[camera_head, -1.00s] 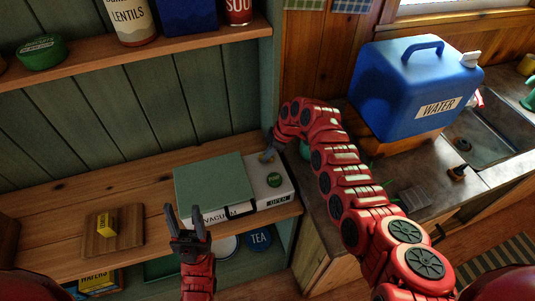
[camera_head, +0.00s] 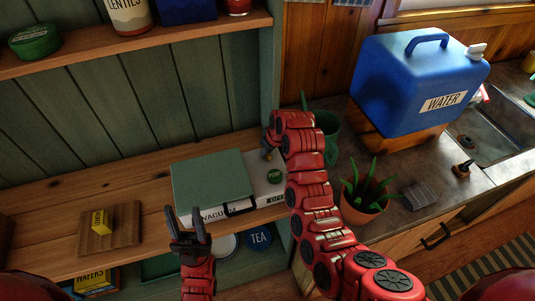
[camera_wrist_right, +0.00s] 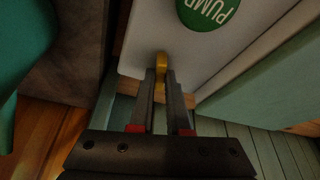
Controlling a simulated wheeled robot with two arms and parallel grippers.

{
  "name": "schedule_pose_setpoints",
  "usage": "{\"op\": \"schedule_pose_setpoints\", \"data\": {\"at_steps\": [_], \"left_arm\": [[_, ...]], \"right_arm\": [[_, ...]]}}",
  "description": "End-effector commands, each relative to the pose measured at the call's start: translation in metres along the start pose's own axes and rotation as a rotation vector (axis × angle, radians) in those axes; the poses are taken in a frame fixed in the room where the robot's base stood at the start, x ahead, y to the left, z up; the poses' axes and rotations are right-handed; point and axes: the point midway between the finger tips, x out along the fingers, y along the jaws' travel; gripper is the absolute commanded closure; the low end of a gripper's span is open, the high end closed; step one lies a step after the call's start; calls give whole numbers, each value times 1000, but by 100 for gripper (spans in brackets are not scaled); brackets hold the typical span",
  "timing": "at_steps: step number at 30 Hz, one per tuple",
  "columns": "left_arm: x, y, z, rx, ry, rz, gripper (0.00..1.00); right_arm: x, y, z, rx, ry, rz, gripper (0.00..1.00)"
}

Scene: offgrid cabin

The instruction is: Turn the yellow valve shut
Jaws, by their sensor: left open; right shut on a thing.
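The yellow valve (camera_wrist_right: 161,62) sits at the end of the white top of the vacuum machine, near its green PUMP button (camera_wrist_right: 208,10). My right gripper (camera_wrist_right: 161,78) is shut on the valve, with its fingertips on either side of it. My left gripper (camera_head: 187,222) is open and empty in front of the machine.

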Motion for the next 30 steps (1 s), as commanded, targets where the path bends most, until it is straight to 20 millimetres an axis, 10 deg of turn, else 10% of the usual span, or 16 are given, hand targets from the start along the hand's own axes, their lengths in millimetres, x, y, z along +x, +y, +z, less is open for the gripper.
{"op": "schedule_pose_setpoints", "data": {"at_steps": [30], "left_arm": [[-28,1,5,0,0,0,50]], "right_arm": [[1,-2,1,312,-5,129,100]]}}
